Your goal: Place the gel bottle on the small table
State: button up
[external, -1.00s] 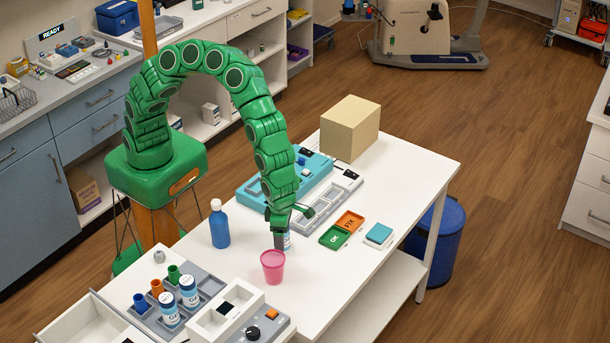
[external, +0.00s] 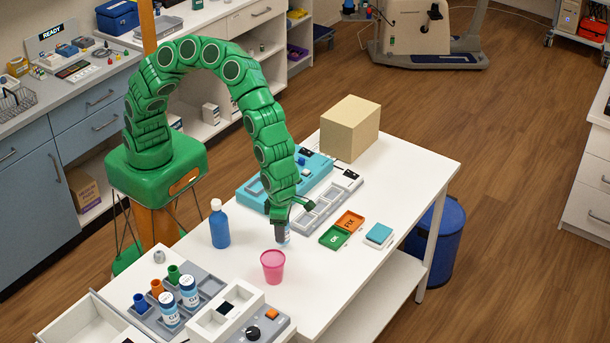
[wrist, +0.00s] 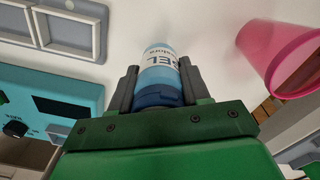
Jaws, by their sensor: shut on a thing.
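The gel bottle (wrist: 158,68), white and blue with the letters "EL" showing, is between the fingers of my gripper (wrist: 157,85) in the wrist view. My gripper is shut on it. In the external view my gripper (external: 282,236) points down over the white table (external: 335,285), and the bottle (external: 286,236) is partly hidden behind the fingers. The bottle is at or just above the table top; I cannot tell whether it touches. A pink cup (external: 272,266) stands close in front of it.
A blue bottle (external: 219,225) stands to the left. A grey compartment tray (external: 330,201) and a teal device (external: 255,190) lie behind. Green and orange trays (external: 335,238) and a cardboard box (external: 350,128) are to the right. A rack with two labelled bottles (external: 170,310) is at front left.

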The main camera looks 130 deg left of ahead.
jog(key=s+r, duration=1)
jog(key=s, duration=0.4)
jog(key=shift+a+r, duration=0.15)
